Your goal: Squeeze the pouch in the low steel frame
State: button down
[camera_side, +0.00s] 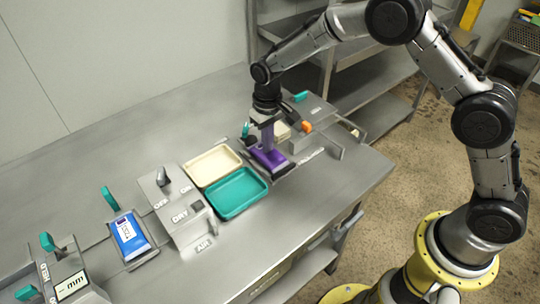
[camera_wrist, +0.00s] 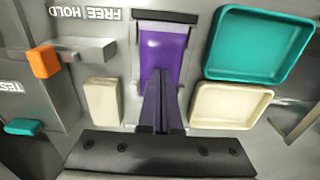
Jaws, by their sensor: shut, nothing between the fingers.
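The purple pouch (camera_side: 271,158) lies flat in the low steel frame (camera_side: 285,171) near the right part of the bench. It also shows in the wrist view (camera_wrist: 162,50), with the frame's dark end bar (camera_wrist: 166,16) across it. My gripper (camera_side: 267,148) points down over the pouch with its fingers together and nothing between them.
A cream tray (camera_side: 212,165) and a teal tray (camera_side: 236,193) sit left of the frame. A DRY/AIR switch box (camera_side: 180,205) and a blue-white pouch (camera_side: 130,235) are farther left. An orange knob (camera_side: 306,127) is close on the right. The front bench strip is clear.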

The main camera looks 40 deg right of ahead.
jog(key=shift+s+f, duration=0.15)
jog(key=shift+f, duration=0.5)
dwell(1.0)
jog(key=shift+r, duration=0.15)
notch_tip(320, 180, up, 8)
jog(key=shift+r, duration=0.15)
dwell(0.8)
